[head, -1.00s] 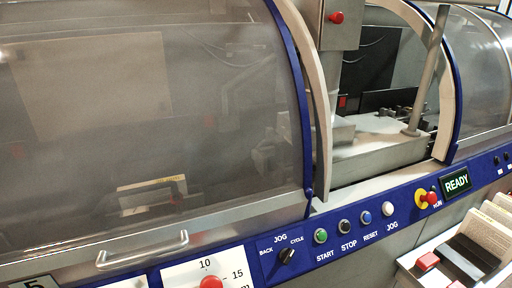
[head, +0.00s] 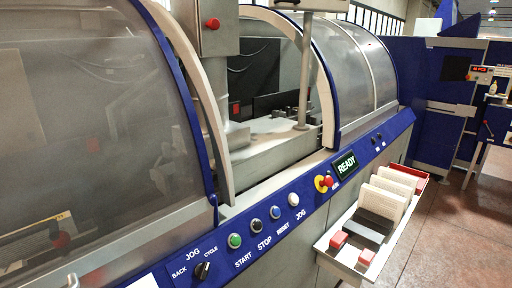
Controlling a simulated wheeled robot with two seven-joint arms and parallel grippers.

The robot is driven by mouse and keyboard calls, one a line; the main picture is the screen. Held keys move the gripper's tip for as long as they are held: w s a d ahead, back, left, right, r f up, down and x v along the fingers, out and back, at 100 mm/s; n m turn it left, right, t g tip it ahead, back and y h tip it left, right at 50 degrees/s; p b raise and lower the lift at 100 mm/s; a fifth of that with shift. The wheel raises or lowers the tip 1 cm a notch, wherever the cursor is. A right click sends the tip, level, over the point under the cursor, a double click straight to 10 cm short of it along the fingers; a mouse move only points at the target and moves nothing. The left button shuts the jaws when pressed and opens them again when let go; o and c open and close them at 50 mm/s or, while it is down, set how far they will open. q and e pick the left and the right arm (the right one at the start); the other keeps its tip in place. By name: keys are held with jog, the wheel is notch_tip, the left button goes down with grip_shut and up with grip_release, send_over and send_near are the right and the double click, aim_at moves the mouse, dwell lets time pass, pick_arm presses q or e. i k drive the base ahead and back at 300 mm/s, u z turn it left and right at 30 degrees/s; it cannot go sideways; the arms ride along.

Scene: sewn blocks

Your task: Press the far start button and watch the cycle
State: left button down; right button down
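A green START button (head: 235,241) sits on the blue control panel (head: 222,262) at the lower middle. To its right are a black STOP button (head: 256,226), a blue RESET button (head: 275,212) and a white JOG button (head: 293,199). A black JOG selector knob (head: 202,270) is at its left. The lit display (head: 346,165) reads READY. Smaller dark buttons (head: 376,138) sit farther along the panel, their labels too small to read. Neither of my grippers is in view.
A red emergency stop on yellow (head: 325,182) is beside the display. A tray (head: 335,262) with book blocks (head: 384,200) and red pieces juts out in front of the machine. Clear tiled floor (head: 455,225) lies at the right. A blue cabinet (head: 425,95) stands beyond the machine.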

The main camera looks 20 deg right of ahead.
aim_at(235, 240)
jog(key=z, duration=0.5)
jog(key=k, duration=0.6)
jog(key=z, duration=1.15)
jog(key=i, duration=0.8)
jog(key=u, duration=0.4)
